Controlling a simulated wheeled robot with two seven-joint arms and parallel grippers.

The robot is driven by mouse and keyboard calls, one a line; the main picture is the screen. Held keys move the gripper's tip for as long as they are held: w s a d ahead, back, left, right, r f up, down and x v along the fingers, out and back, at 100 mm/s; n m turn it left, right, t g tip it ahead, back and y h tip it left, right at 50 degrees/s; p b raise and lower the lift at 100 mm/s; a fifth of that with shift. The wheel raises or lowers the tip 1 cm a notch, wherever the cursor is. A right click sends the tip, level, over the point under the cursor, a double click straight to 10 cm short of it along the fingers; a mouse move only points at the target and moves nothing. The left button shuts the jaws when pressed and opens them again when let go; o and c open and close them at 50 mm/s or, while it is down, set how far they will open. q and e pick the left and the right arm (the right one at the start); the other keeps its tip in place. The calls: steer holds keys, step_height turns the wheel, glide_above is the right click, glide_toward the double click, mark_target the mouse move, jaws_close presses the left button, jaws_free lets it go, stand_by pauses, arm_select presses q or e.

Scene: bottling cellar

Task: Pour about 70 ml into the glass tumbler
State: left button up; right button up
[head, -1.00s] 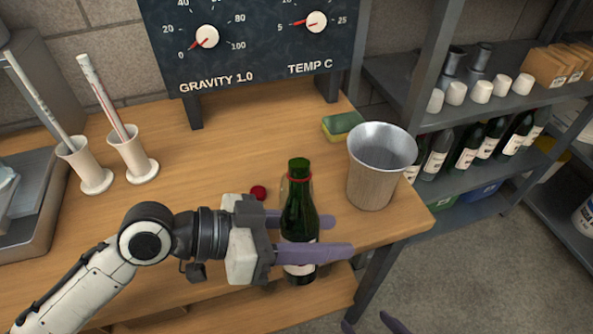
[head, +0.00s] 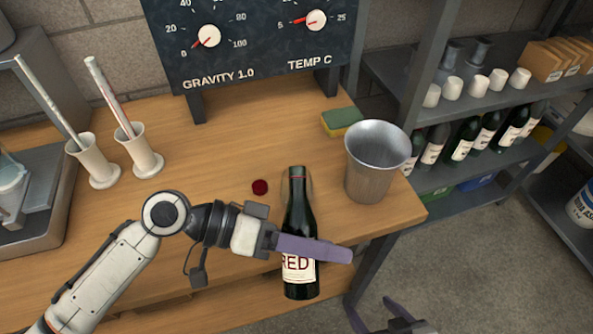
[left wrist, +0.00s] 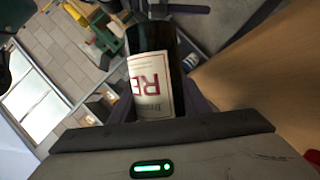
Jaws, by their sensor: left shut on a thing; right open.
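A dark green wine bottle (head: 299,215) with a white label reading RED is held about upright at the table's front edge, its neck pointing up. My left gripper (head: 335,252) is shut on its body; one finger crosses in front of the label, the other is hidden. The bottle also shows between the fingers in the left wrist view (left wrist: 150,85). A faint clear outline, apparently the glass tumbler (head: 284,188), stands on the table behind the bottle's neck, mostly hidden; its contents cannot be told. My right gripper (head: 369,304) is open and empty at the bottom, below the table edge.
A metal bucket (head: 374,175) stands right of the bottle, with a sponge (head: 341,122) behind it. A dark red disc (head: 260,187) lies left of the tumbler. Two white cylinder stands (head: 138,152) and a scale (head: 30,215) are at left. A gauge board (head: 255,75) stands behind.

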arm_select(q)
steer(key=shift+s+r+n+g+h+p, duration=0.15)
steer(key=shift+s+r+n+g+p, duration=0.15)
steer(key=shift+r+n+p, duration=0.35)
steer(key=shift+s+r+n+g+h+p, duration=0.15)
steer(key=shift+r+n+g+p, duration=0.25)
steer(key=shift+p, duration=0.4)
steer(key=shift+s+r+n+g+h+p, duration=0.1)
steer(key=shift+s+r+n+g+p, duration=0.2)
steer(key=shift+r+n+p, duration=0.3)
steer(key=shift+r+n+g+p, duration=0.3)
steer(key=shift+r+n+p, duration=0.25)
steer(key=shift+p, duration=0.55)
steer(key=shift+r, duration=0.3)
steer(key=shift+s+r+p, duration=0.15)
steer(key=shift+s+p, duration=0.15)
steer(key=shift+s, duration=0.2)
steer(key=shift+r+n+g, duration=0.3)
steer(key=shift+r+n, duration=0.05)
steer(key=shift+n, duration=0.05)
stand_by(1.2)
